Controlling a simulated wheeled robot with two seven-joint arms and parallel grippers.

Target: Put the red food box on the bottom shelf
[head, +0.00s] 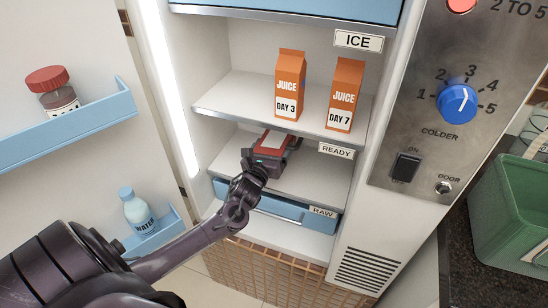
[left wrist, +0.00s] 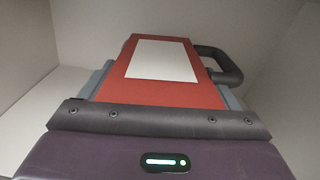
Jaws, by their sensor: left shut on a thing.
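The red food box (head: 272,145) has a white label on its top and is inside the fridge, between the juice shelf and the shelf below it. My left gripper (head: 266,158) reaches in from the front and is shut on the box. In the left wrist view the red box (left wrist: 170,95) lies straight ahead, with a dark loop at its right side. Whether the box touches the middle shelf (head: 305,182) cannot be told. The lowest white surface (head: 300,240) shows below the blue drawer. My right gripper is not in view.
Two juice cartons (head: 290,85) (head: 345,95) stand on the upper shelf (head: 235,98). A blue drawer (head: 285,212) labelled RAW is under the middle shelf. The open door at left holds a red-lidded jar (head: 52,90) and a water bottle (head: 138,212). A green bin (head: 510,215) is at right.

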